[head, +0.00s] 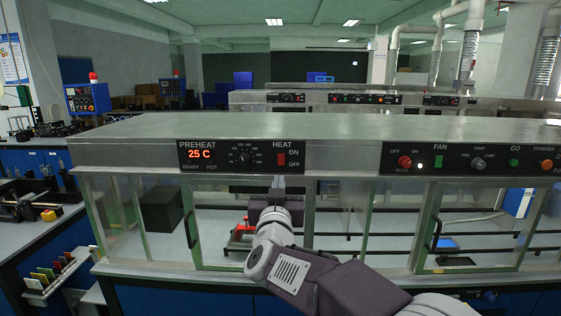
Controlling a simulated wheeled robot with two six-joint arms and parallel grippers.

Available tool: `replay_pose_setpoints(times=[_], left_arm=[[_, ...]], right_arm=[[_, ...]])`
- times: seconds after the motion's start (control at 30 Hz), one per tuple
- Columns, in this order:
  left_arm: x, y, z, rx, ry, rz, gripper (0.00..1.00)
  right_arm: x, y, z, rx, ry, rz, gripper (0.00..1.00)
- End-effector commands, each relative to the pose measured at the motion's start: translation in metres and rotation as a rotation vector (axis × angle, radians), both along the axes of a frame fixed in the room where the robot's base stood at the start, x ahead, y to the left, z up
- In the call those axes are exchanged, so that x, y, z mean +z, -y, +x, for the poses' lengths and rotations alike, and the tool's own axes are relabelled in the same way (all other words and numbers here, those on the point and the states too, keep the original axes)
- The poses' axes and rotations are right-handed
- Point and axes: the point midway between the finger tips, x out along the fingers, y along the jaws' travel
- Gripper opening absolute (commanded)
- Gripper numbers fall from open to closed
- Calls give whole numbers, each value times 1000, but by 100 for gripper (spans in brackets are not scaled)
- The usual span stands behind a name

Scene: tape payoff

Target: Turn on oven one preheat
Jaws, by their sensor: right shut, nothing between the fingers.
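My right gripper (278,183) is shut and empty, just below the HEAT switch in the picture. I cannot tell whether it touches the panel. My wrist hides part of the gripper. My left gripper is out of view.
A red object (240,235) lies behind the glass. A workbench (30,235) with equipment stands at the left.

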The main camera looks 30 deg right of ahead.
Motion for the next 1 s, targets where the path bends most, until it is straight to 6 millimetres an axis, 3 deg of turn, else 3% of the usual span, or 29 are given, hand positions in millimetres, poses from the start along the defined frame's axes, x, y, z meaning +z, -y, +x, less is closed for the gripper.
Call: replay_pose_setpoints(times=[0.5, 0.7, 1.0], left_arm=[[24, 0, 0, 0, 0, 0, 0], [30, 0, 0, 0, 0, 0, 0], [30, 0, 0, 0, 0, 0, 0]], right_arm=[[14, 55, 90, 0, -4, 0, 0], [16, 66, 107, 1, -2, 0, 0], [15, 68, 110, 2, -1, -1, 0]])
